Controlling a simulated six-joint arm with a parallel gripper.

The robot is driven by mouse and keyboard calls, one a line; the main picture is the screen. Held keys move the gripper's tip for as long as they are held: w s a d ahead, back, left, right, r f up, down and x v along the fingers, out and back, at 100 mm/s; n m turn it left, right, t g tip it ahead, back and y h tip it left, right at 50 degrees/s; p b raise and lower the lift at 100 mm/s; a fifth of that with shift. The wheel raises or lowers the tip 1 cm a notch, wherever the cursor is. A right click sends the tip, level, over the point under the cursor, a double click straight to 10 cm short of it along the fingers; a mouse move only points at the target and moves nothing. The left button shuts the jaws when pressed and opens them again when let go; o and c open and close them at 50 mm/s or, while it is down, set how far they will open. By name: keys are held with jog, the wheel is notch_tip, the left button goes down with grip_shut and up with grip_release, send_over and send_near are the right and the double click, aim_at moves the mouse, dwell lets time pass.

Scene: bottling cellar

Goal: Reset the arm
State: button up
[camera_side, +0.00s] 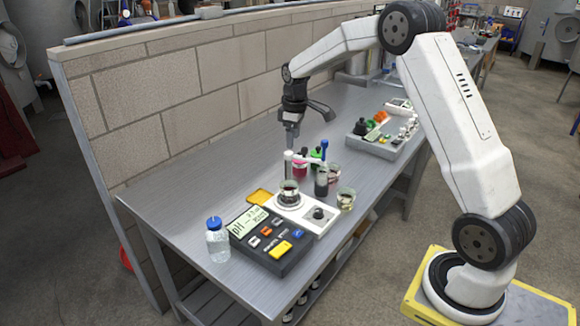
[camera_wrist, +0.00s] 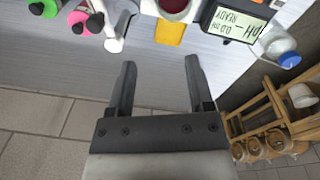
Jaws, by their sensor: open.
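My arm reaches over the grey metal bench (camera_side: 185,178). My gripper (camera_side: 290,148) hangs pointing down above the bench, near the white stirrer (camera_side: 317,222) and its small beaker (camera_side: 289,190). In the wrist view my gripper (camera_wrist: 160,62) shows two dark fingers spread apart with nothing between them. A yellow card (camera_wrist: 170,32) lies beyond the fingertips. The pH meter (camera_wrist: 232,22) is at the upper right of that view, and its display also shows in the side view (camera_side: 248,222).
A clear blue-capped bottle (camera_side: 217,243) stands left of the meter. Small pink and green bottles (camera_wrist: 82,22) and glass cups (camera_side: 346,198) cluster around the stirrer. A grey tray (camera_side: 376,146) of parts sits farther back. A block wall (camera_side: 190,85) borders the bench; its left part is bare.

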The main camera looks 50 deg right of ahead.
jog(key=s+a+f+m+t, duration=0.1)
jog(key=s+a+f+m, duration=0.1)
jog(key=s+a, duration=0.7)
jog(key=s+a+f+m, duration=0.1)
jog(key=s+a, duration=0.8)
jog(key=s, duration=0.3)
jog(key=shift+s+a+f+m+t, duration=0.4)
